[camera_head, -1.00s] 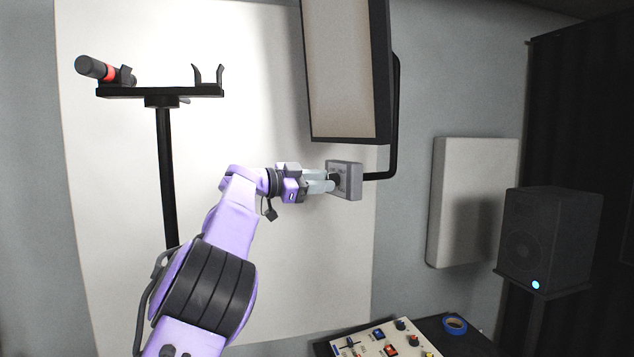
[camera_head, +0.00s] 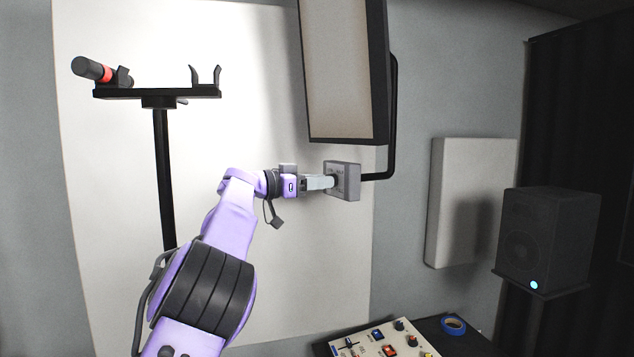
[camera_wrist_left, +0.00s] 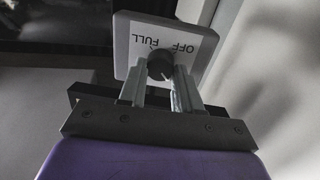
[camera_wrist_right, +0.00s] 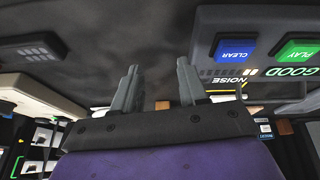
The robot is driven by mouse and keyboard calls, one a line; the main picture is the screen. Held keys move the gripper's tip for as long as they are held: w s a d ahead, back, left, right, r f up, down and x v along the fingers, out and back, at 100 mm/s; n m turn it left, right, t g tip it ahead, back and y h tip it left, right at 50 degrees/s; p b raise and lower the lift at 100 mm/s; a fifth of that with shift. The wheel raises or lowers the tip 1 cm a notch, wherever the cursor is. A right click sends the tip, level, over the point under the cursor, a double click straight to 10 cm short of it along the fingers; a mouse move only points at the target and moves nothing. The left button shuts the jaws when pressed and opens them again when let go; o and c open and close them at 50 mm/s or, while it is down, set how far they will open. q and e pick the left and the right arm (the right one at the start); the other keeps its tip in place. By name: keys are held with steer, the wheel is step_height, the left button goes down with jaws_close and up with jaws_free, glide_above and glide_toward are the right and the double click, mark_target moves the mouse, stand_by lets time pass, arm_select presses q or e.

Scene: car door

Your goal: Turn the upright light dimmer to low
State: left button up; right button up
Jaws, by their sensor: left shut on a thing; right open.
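My right gripper (camera_wrist_right: 158,88) is open and empty, seen only in the right wrist view.
The light panel (camera_head: 345,70) hangs just above the dimmer on a black bracket (camera_head: 394,120). A stand (camera_head: 165,180) holds a red-banded cylinder (camera_head: 95,69) at left. A speaker (camera_head: 545,240) stands right. A control panel (camera_head: 385,342) and blue tape (camera_head: 453,324) lie below.

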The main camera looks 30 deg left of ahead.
arm_select(q)
steer(key=shift+d+r, duration=0.1)
steer(key=shift+r, duration=0.15)
steer(key=o, duration=1)
steer(key=shift+o, duration=0.2)
steer(key=shift+w+f, duration=0.25)
steer(key=shift+w, duration=0.05)
arm_select(e)
steer(key=shift+w+f, duration=0.15)
steer(key=shift+f, duration=0.1)
step_height(320, 180, down, 4)
steer(key=b, duration=0.4)
steer(key=shift+r, duration=0.2)
arm_select(q)
steer(key=v, duration=0.7)
steer(key=shift+s, duration=0.2)
